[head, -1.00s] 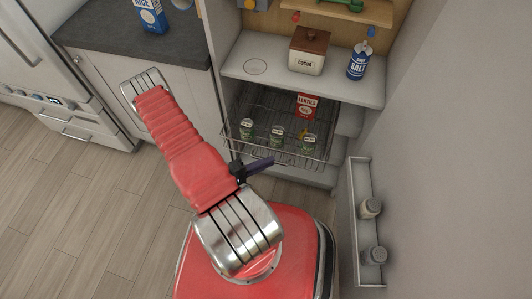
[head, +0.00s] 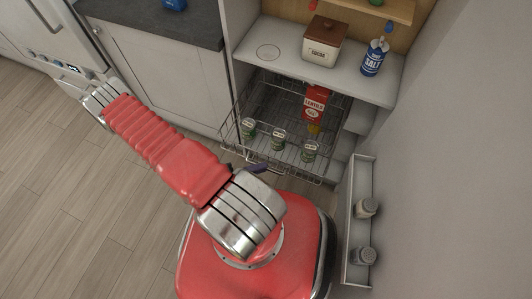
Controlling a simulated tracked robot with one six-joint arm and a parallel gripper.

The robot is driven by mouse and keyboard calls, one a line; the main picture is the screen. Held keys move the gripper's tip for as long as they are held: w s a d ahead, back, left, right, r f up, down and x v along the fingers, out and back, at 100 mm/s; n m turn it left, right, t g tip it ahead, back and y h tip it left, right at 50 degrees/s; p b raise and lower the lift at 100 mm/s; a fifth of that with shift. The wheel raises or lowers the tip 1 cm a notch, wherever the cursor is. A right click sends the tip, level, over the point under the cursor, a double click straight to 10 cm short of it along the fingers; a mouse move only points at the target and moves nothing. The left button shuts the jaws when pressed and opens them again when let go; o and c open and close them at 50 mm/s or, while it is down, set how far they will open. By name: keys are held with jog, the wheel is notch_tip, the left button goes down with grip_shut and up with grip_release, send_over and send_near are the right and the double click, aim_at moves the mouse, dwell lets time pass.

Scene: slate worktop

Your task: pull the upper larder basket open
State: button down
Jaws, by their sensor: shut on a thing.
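The wire larder basket (head: 235,133) stands out from the larder cabinet, under the white shelf. It holds a red lentils box (head: 314,103) and three small cans in a row near its front: left (head: 249,127), middle (head: 278,139) and right (head: 310,150). All stand upright. My gripper (head: 258,168) is mostly hidden behind my red arm; only a dark purple part shows at the basket's front edge. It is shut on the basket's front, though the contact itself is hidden.
Above the basket, the white shelf (head: 268,72) bears a cocoa canister (head: 322,42) and a blue salt container (head: 374,58). A narrow door rack (head: 360,200) with two jars stands at right. A dark counter (head: 150,22) is at left. The wooden floor at left is clear.

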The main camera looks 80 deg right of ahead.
jog(key=shift+s+a+f, duration=0.1)
jog(key=shift+s+a, duration=0.3)
jog(key=shift+s, duration=0.25)
jog(key=c, duration=1.8)
grip_release()
jog(key=shift+d, duration=0.1)
jog(key=shift+c, duration=0.2)
jog(key=shift+w, duration=0.3)
jog(key=v, duration=1.3)
jog(key=shift+w, duration=0.25)
